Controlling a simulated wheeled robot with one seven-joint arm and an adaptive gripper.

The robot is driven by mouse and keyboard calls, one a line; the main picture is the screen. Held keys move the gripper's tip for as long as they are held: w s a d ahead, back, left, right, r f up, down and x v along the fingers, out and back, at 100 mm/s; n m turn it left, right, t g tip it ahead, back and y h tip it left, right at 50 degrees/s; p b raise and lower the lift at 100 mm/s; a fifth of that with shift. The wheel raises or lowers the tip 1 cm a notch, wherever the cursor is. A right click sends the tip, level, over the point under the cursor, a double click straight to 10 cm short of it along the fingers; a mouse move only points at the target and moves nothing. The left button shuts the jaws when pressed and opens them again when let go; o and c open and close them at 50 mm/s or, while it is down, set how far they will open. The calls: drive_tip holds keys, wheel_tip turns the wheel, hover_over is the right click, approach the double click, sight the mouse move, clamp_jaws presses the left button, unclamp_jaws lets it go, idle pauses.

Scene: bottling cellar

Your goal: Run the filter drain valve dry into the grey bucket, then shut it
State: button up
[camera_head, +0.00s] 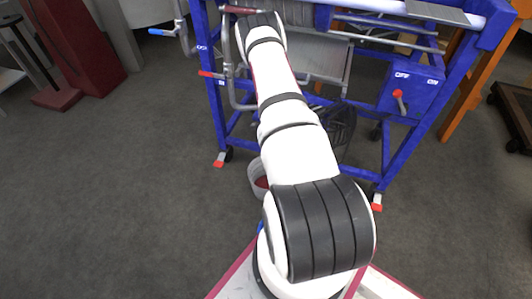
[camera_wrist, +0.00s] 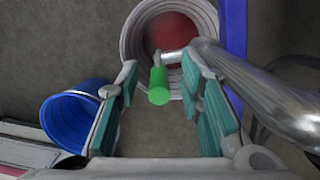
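In the wrist view a valve with a green handle (camera_wrist: 158,92) sits at the end of a metal pipe (camera_wrist: 265,95). The handle points down the picture, between the fingers of my gripper (camera_wrist: 158,70), which is open with gaps on both sides. The grey bucket (camera_wrist: 131,38) lies beyond the valve, under the pipe end, with dark red liquid in it. No stream from the pipe can be made out. The head view also shows the grey bucket (camera_head: 254,181) on the floor, partly behind my arm. There my gripper and the green handle are hidden.
A blue bucket (camera_wrist: 58,118) lies left of my gripper. The blue frame (camera_head: 217,110) carries pipes, a red-handled valve (camera_head: 211,74) and a switch box (camera_head: 420,92) with a red lever. A blue-handled valve (camera_head: 161,32) is at upper left. Floor to the left is clear.

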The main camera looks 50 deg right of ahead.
wheel_tip(320, 180, up, 12)
drive_tip(key=s, duration=0.1)
drive_tip(key=shift+s+d, duration=0.35)
drive_tip(key=shift+s, duration=0.05)
drive_tip(key=shift+f, duration=0.1)
